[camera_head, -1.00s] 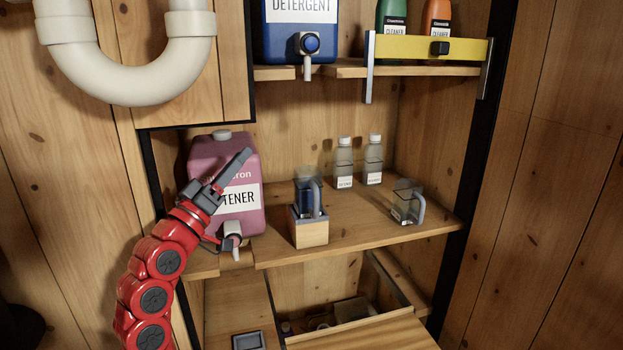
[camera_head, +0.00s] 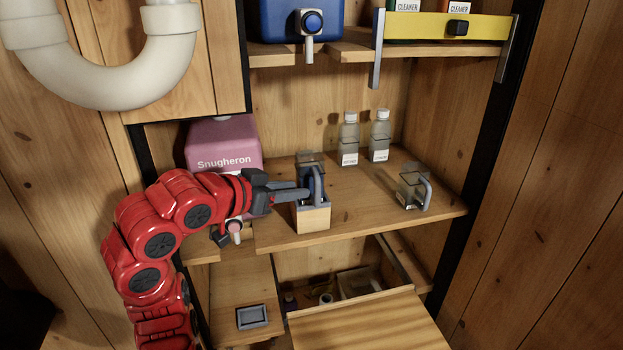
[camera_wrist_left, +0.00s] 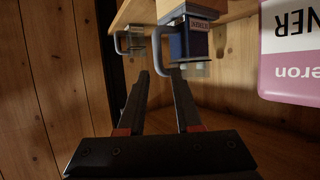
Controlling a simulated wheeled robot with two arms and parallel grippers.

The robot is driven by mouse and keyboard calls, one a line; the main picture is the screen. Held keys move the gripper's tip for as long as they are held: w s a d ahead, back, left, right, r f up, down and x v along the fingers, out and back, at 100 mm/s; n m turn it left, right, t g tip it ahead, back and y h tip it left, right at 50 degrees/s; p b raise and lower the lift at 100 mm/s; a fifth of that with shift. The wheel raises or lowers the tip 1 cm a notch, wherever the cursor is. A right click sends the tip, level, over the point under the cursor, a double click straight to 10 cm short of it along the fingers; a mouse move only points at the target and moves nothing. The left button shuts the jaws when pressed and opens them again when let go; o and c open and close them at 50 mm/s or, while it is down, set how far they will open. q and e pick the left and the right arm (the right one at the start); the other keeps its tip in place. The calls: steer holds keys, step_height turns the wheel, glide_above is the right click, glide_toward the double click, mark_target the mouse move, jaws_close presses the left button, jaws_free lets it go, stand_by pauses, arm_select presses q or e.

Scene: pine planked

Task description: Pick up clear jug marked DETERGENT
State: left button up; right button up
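A clear jug (camera_head: 305,178) with a grey handle and dark blue lower part stands in a small wooden holder (camera_head: 313,217) on the middle shelf. In the left wrist view the same jug (camera_wrist_left: 190,44) appears upside down, its label too small to read. A second clear jug (camera_head: 411,188) with a handle stands farther right on the shelf; its label is unreadable too. My left gripper (camera_head: 306,194) is at the first jug's handle. In the left wrist view its fingers (camera_wrist_left: 161,76) are apart, with the handle near or between the tips; contact cannot be told. My right gripper is out of view.
A pink container (camera_head: 222,145) with a tap stands behind my left arm. Two small bottles (camera_head: 349,138) stand behind the jugs. A blue container (camera_head: 285,22) and a yellow rail (camera_head: 425,25) are above. An open drawer (camera_head: 375,325) lies below.

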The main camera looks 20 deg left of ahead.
mark_target(315, 190)
arm_select(q)
steer(key=x, duration=0.3)
steer(key=p+x, duration=0.3)
steer(key=x, duration=0.1)
steer(key=shift+d+f, duration=0.2)
steer(key=shift+f, duration=0.05)
steer(key=shift+w+d+f, duration=0.15)
steer(key=shift+w+f, duration=0.15)
steer(key=shift+w, duration=0.15)
jaws_close()
stand_by(0.9)
